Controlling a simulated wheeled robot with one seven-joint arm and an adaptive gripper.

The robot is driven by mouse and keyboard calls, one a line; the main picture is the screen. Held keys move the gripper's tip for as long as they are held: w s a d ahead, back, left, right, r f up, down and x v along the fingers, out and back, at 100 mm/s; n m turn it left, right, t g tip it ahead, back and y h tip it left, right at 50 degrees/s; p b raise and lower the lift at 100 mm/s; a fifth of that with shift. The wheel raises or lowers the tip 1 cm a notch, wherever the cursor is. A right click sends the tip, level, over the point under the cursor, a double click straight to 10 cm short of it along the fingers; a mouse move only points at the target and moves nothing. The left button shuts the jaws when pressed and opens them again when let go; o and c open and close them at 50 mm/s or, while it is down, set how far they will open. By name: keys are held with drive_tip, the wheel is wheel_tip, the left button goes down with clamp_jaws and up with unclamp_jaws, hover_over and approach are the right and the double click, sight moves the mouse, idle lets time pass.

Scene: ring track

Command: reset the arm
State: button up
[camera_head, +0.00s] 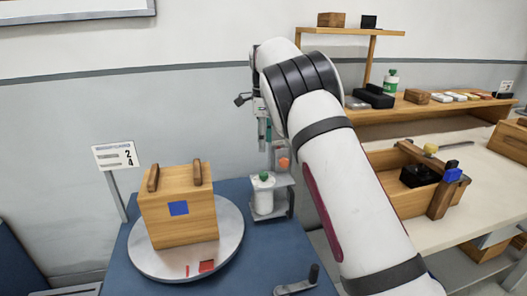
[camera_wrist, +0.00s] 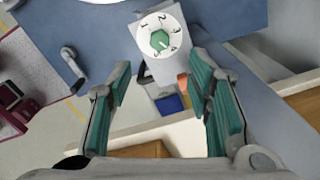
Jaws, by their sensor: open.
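My gripper (camera_head: 263,135) hangs at the end of my raised white arm, above the blue table. It points down over a white dial unit with a green knob (camera_head: 264,178). In the wrist view my gripper (camera_wrist: 165,85) has its two teal-padded fingers wide apart with nothing held between them. The numbered white dial (camera_wrist: 147,24) and its green knob (camera_wrist: 160,40) lie beyond the fingertips and look apart from them.
A wooden box (camera_head: 180,222) with two handles and a blue square stands on a round grey turntable (camera_head: 232,240) at left. A crank (camera_head: 300,284) is at the front. A workbench (camera_head: 450,205) at right holds an open wooden box (camera_head: 385,165). A sign (camera_head: 117,155) stands at left.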

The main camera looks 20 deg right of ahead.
drive_tip(key=shift+r, duration=0.3)
drive_tip(key=s+d+r+n+y, duration=0.1)
drive_tip(key=s+r+n, duration=0.5)
drive_tip(key=s, duration=0.7)
drive_tip(key=s+r+n+y, duration=0.1)
drive_tip(key=s+r+n, duration=0.45)
drive_tip(key=s, duration=0.75)
drive_tip(key=s+f+n+h, duration=0.1)
drive_tip(key=s+f+n, duration=0.25)
drive_tip(key=s, duration=0.55)
drive_tip(key=s+a+f+n+t, duration=0.15)
drive_tip(key=s+n, duration=0.25)
drive_tip(key=s, duration=0.6)
drive_tip(key=s+f+n+h, duration=0.1)
drive_tip(key=s+f+n, duration=0.2)
drive_tip(key=s, duration=0.6)
wheel_tip(320, 180, up, 16)
drive_tip(key=t+p, duration=0.2)
drive_tip(key=p, duration=1.2)
drive_tip(key=shift+w+d+f+t, duration=0.15)
drive_tip(key=shift+w+f+t, duration=0.1)
drive_tip(key=shift+t, duration=0.1)
